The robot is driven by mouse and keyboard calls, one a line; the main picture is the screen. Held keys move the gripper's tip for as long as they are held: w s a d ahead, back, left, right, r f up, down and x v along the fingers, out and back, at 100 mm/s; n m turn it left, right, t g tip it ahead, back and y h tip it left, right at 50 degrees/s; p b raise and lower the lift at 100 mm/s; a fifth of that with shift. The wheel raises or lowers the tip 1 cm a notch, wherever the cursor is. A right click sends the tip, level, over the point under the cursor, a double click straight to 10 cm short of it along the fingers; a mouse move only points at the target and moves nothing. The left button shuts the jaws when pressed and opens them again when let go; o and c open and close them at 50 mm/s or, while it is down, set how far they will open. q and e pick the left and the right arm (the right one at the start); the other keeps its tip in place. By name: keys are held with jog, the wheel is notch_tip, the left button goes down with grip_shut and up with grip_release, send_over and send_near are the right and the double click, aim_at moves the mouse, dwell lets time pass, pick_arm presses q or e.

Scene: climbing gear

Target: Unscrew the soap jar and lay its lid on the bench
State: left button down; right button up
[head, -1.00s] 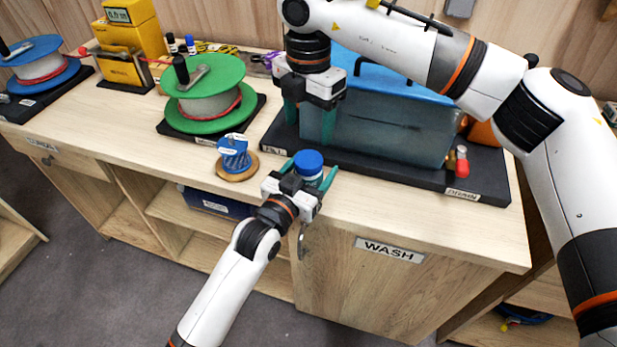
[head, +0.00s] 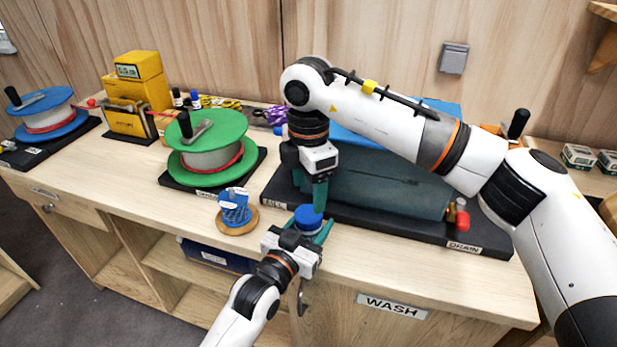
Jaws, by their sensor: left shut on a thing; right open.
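The soap jar (head: 307,232) stands near the front edge of the bench (head: 395,262), with its blue lid (head: 308,217) on top. My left gripper (head: 309,230) is shut around the jar's body from the front, its teal fingers on either side below the lid. Most of the body is hidden by the gripper and lid. My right gripper (head: 311,190) points down, open and empty, just above and behind the lid. I cannot tell the exact gap between its fingertips and the lid.
A blue item on a round wooden stand (head: 238,222) is left of the jar. A green reel (head: 208,150) stands farther left. Bare bench lies right of the jar.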

aim_at(309, 214)
notch_tip(309, 214, down, 6)
jog(key=shift+r, duration=0.15)
jog(key=shift+c, duration=0.4)
